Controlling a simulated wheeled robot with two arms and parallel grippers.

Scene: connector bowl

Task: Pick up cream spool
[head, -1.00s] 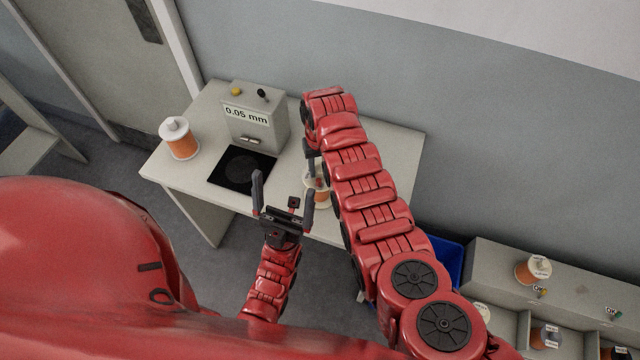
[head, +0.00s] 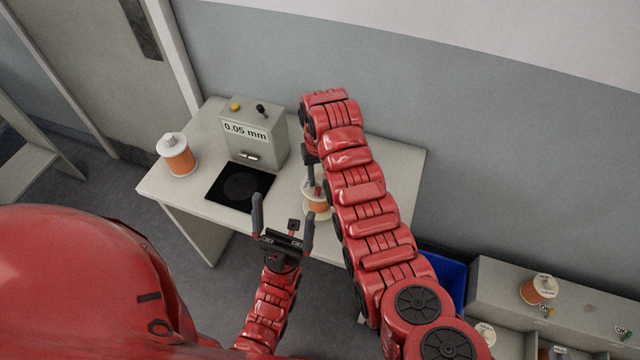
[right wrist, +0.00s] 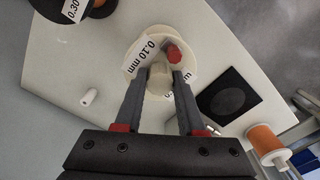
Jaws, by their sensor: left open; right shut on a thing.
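The cream spool (head: 316,207) has cream flanges and orange wire, and is at the table's front edge, partly hidden by my right arm. In the right wrist view its cream top (right wrist: 137,66) carries a "0.10 mm" label. My right gripper (right wrist: 166,70) is shut on its central knob from above; it also shows in the head view (head: 312,178). I cannot tell whether the spool touches the table. My left gripper (head: 284,228) is open and empty, in front of the table below the black pad (head: 240,187).
A grey box reading "0.05 mm" (head: 252,133) stands behind the pad. Another orange-wire spool (head: 178,157) stands at the table's left. A dark "0.30" spool (right wrist: 75,12) and a small white cylinder (right wrist: 88,97) show in the wrist view. A blue bin (head: 446,275) and grey shelf (head: 500,268) are at right.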

